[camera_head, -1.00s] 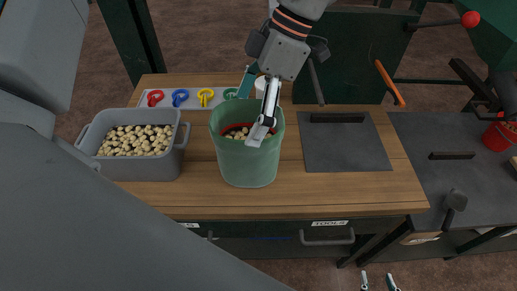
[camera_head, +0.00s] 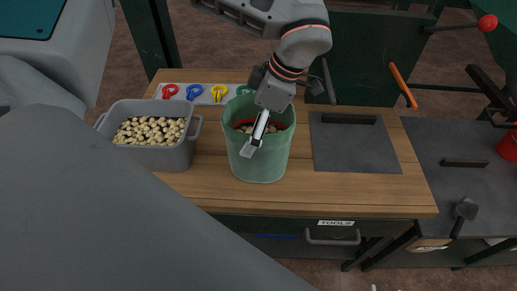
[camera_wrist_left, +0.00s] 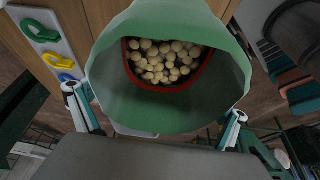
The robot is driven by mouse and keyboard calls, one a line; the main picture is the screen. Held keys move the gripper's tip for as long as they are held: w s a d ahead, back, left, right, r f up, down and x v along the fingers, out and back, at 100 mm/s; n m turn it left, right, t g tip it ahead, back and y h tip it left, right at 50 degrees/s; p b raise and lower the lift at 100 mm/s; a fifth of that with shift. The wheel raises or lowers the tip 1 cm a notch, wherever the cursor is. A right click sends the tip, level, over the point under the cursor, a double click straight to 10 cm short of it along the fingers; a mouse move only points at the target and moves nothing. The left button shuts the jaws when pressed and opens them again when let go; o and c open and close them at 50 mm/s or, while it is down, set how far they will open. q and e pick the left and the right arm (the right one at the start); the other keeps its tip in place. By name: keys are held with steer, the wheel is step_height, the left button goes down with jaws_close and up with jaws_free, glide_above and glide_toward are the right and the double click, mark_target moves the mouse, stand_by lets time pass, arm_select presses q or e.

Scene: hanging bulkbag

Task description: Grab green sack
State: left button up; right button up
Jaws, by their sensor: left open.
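The green sack (camera_head: 259,161) stands open and upright on the wooden table. It holds pale round pieces, with a red rim inside. My left gripper (camera_head: 258,137) is over the sack from above, and one light finger crosses its mouth in the head view. In the left wrist view the sack (camera_wrist_left: 170,110) fills the middle, with the open fingers of my left gripper (camera_wrist_left: 154,102) apart on its two sides. I cannot tell whether they touch it. Small light tips at the bottom edge of the head view seem to be my right gripper (camera_head: 374,288), mostly cut off.
A grey bin (camera_head: 157,155) of pale pieces stands left of the sack. Red, blue, yellow and green clips (camera_head: 194,92) lie behind on a light strip. A dark plate (camera_head: 354,146) is to the right. Bare wood (camera_head: 340,193) lies in front.

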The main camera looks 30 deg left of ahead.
arm_select(q)
steer(key=shift+r, duration=0.1)
steer(key=c, duration=2)
steer(key=shift+o, duration=0.2)
